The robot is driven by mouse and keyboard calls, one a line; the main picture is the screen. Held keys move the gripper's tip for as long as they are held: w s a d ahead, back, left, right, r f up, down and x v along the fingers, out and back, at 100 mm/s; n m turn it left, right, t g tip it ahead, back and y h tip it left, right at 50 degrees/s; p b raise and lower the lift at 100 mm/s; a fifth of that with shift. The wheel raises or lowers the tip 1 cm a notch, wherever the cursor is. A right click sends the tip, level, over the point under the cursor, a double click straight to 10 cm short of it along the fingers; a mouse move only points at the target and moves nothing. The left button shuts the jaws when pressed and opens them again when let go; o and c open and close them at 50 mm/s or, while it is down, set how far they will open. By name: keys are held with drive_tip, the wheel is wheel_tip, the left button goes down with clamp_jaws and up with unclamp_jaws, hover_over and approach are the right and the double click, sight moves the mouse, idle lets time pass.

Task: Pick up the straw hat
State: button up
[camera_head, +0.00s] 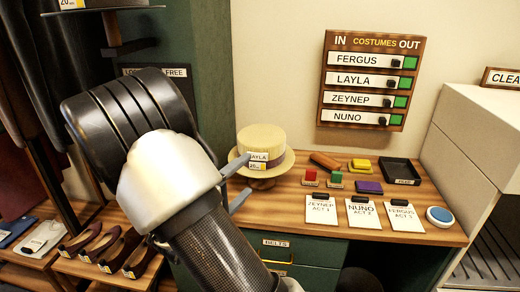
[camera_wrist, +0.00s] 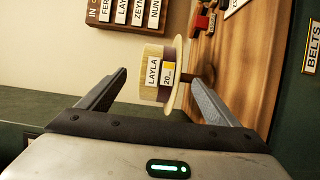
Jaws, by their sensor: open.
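The straw hat (camera_head: 262,143) is pale yellow with a flat crown, a wide brim and a purple band. It rests on a small wooden stand (camera_head: 262,184) on the wooden table. A tag reading LAYLA hangs on its front. In the wrist view the hat (camera_wrist: 150,54) appears sideways, beyond and between my two fingers. My gripper (camera_head: 240,183) is open, with its fingertips close to the hat's front in the head view. My gripper (camera_wrist: 160,92) holds nothing. I cannot tell whether a finger touches the brim.
Several stamps and colored blocks (camera_head: 361,165), a black tray (camera_head: 401,171) and clipboards (camera_head: 363,213) lie right of the hat. A blue round tin (camera_head: 439,217) sits at the right edge. A costumes board (camera_head: 371,81) hangs behind. A dark green cabinet side stands left of the hat.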

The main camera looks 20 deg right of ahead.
sight(264, 160)
drive_tip(key=b+x, duration=0.1)
drive_tip(key=x, duration=0.8)
drive_tip(key=shift+d, duration=0.25)
drive_tip(key=c, duration=1.3)
wheel_tip(264, 160, up, 18)
drive_tip(key=p, duration=0.4)
